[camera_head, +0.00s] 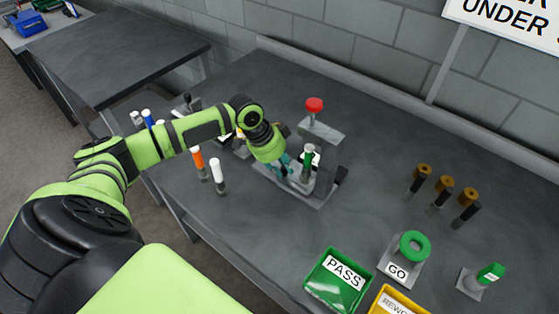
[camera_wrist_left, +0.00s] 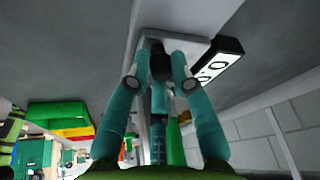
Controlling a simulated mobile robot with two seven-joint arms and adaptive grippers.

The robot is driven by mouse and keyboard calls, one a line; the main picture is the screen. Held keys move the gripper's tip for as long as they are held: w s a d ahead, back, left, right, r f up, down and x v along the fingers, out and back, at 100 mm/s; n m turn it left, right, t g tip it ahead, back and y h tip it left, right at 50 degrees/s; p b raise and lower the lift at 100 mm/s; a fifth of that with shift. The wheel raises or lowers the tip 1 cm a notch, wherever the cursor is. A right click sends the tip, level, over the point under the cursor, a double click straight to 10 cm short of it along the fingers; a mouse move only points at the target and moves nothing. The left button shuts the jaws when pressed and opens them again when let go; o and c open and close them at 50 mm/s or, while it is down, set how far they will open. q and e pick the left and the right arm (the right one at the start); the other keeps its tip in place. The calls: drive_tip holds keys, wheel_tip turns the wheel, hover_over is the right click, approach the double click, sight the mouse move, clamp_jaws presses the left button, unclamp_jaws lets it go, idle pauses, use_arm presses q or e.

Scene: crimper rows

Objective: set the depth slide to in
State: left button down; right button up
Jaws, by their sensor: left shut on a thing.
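The crimper (camera_head: 328,150) is a grey stand with a red knob (camera_head: 314,105) on top and a green and white piece (camera_head: 309,157) in it. My left gripper (camera_head: 287,168) reaches its near-left side, low by the base. In the left wrist view, the teal fingers (camera_wrist_left: 161,80) close from both sides on a small dark knob, which I take as the depth slide (camera_wrist_left: 158,62). A white label (camera_wrist_left: 212,68) with dark letters lies beside it; I cannot read it fully. The slide is hidden by the gripper in the head view. My right gripper is not in view.
Orange (camera_head: 198,160) and white (camera_head: 217,172) capped pieces stand left of the crimper, near my forearm. A green PASS tray (camera_head: 335,282), a yellow tray (camera_head: 397,302) and a GO gauge (camera_head: 405,262) are at front right. Several brown-topped pieces (camera_head: 443,190) stand at right.

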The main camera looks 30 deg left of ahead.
use_arm(q)
drive_tip(key=shift+w+d+r, duration=0.15)
drive_tip(key=shift+d+r, duration=0.05)
drive_tip(key=c, duration=1.4)
unclamp_jaws()
drive_tip(key=shift+o, duration=1.4)
drive_tip(key=shift+d, duration=0.1)
drive_tip(key=v, duration=1.2)
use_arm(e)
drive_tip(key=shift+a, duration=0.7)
use_arm(q)
drive_tip(key=shift+f, duration=0.1)
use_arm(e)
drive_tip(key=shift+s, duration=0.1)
